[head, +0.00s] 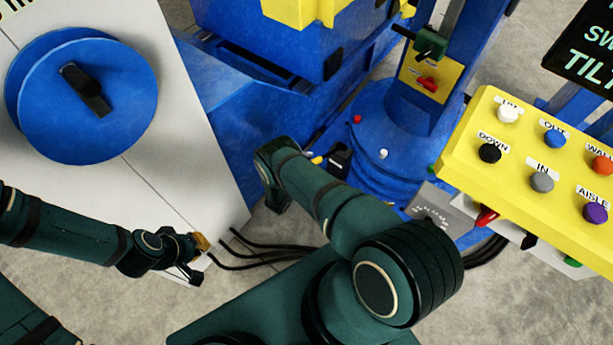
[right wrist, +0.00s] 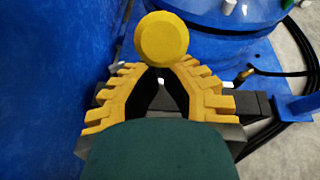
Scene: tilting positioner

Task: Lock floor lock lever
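A round yellow knob (right wrist: 162,40), which looks like the end of the floor lock lever, stands at the tips of my right gripper in the right wrist view. My right gripper (right wrist: 162,72) has its yellow-padded fingers angled inward just below the knob. The knob covers the tips, so I cannot tell whether they touch the lever. In the head view my right arm hides its gripper; a small yellow piece (head: 317,160) shows beside the arm. My left gripper (head: 197,259) is empty beside the white panel, its fingers apart.
The blue positioner base (head: 375,175) stands behind my right arm. A yellow button panel (head: 520,165) is at the right. A white panel (head: 125,190) with a blue dial (head: 88,100) is at the left. Black cables (head: 262,262) lie on the floor between them.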

